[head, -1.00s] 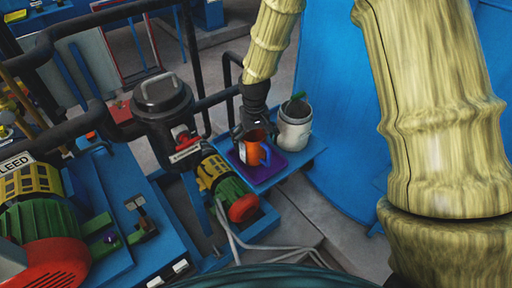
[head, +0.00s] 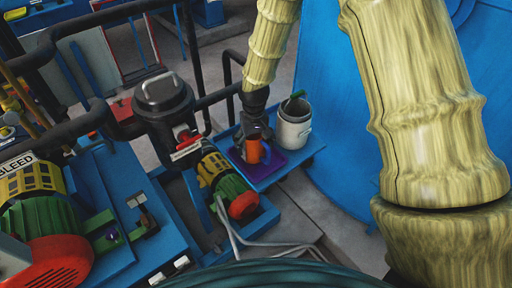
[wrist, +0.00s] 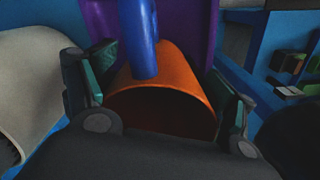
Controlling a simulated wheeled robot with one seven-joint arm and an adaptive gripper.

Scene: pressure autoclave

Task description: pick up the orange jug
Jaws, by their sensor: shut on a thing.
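The orange jug (head: 253,151) stands over the purple mat (head: 279,161) on a small blue shelf; I cannot tell whether it touches the mat. Its blue handle (head: 266,152) faces right in the head view. In the wrist view the jug (wrist: 171,82) lies between my fingers with its dark open mouth toward the camera, and the blue handle (wrist: 138,38) rises above it. My gripper (wrist: 166,98) is shut on the jug, one green-padded finger on each side of its wall. In the head view my gripper (head: 253,130) comes down from above and partly covers the jug.
A white pot (head: 294,130) with a green item in it stands close to the right of the jug. A green and red pump (head: 228,185) sits in front, and a black vessel (head: 163,105) stands to the left. A large blue tank (head: 375,90) rises on the right.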

